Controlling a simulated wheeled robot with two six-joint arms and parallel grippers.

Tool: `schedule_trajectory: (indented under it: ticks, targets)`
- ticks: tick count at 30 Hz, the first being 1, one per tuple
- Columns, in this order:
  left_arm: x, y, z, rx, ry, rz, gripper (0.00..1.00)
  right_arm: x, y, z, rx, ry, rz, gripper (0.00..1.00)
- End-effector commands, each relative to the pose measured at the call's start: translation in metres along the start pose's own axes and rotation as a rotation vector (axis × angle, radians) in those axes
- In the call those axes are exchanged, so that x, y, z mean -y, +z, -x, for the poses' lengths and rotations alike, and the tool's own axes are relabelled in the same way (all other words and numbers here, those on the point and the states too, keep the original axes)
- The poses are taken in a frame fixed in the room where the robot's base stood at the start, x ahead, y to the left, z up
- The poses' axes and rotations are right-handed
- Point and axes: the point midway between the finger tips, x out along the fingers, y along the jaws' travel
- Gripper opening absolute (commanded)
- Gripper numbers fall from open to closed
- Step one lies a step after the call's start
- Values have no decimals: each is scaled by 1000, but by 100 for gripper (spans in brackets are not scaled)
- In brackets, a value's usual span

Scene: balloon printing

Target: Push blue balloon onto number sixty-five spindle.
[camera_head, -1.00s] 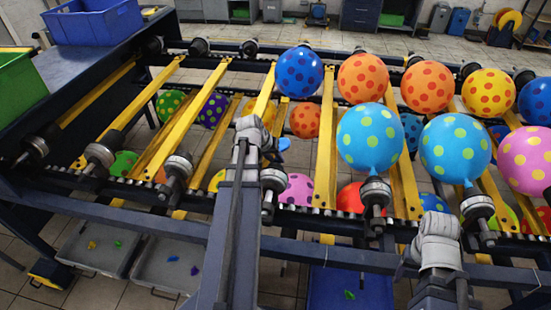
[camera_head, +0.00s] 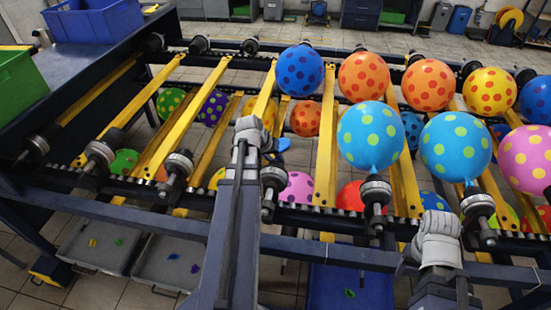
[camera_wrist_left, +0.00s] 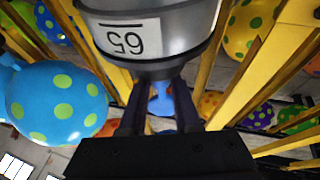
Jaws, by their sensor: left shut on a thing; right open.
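My left gripper (camera_head: 272,148) is shut on the small, limp blue balloon (camera_wrist_left: 160,98), which shows between the fingers in the left wrist view. A bit of blue balloon also shows just past the gripper in the head view (camera_head: 283,144). The grey spindle labelled 65 (camera_wrist_left: 140,35) is close in front of the fingers in the wrist view. In the head view this spindle (camera_head: 271,180) stands just right of my left forearm. Whether the balloon touches the spindle tip cannot be told. My right gripper (camera_head: 438,222) is at lower right, its fingers hard to make out, with no balloon visible in it.
Inflated spotted balloons sit on neighbouring spindles, including a light blue one (camera_head: 371,136) to the right. Yellow bars (camera_head: 328,140) run across the rack. A blue bin (camera_head: 95,20) and a green bin (camera_head: 18,85) stand at left. Grey trays (camera_head: 165,262) lie below.

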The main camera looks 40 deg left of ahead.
Motion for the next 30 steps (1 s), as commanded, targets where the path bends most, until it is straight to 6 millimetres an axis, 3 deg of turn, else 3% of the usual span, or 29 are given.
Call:
schedule_trajectory:
  ticks: [7,8,17,30]
  targets:
    - [0,1,0,1,0,0,0,0,0,0,0,0,0,60]
    - [0,1,0,1,0,0,32,0,0,0,0,0,0,60]
    - [0,0,0,0,0,0,66,0,0,0,0,0,0,60]
    - [-1,0,10,0,0,1,66,-1,1,10,0,0,0,60]
